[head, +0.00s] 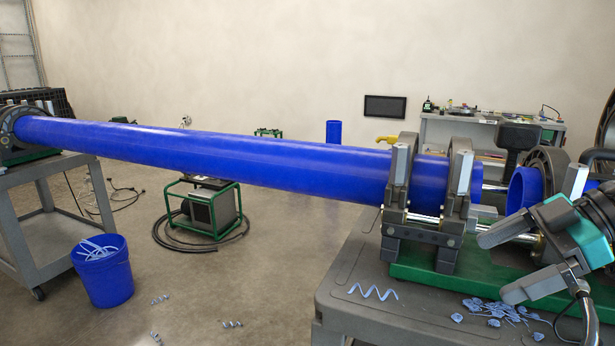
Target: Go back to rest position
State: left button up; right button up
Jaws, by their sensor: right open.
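My right gripper (508,262) is at the right of the head view, in front of the fusion machine. Its two grey fingers are spread apart and nothing is between them. The long blue pipe (230,158) runs from the left support into the clamps (400,175) of the machine on the cart (345,300). A short blue pipe piece (524,188) sits in the clamp behind my right gripper, partly hidden by it. My left gripper does not show.
Blue shavings (500,312) and a curled strip (375,292) lie on the cart top. A blue bucket (103,272) of strips stands on the floor at left, near the grey support cart (60,230). A green-framed box (205,208) with a black hose stands in the middle.

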notch_tip(320, 180, down, 21)
jog(key=m+t+h, duration=0.2)
jog(key=m+t, duration=0.6)
jog(key=t, duration=0.2)
jog(key=s+a+f+m+g+h, duration=0.3)
jog(key=s+a+f+m+h, duration=0.2)
jog(key=s+a+f, duration=0.6)
notch_tip(320, 180, down, 4)
jog(key=a, duration=0.2)
jog(key=shift+s+a+f, duration=0.2)
jog(key=shift+a+f, duration=0.05)
jog(key=shift+a, duration=0.05)
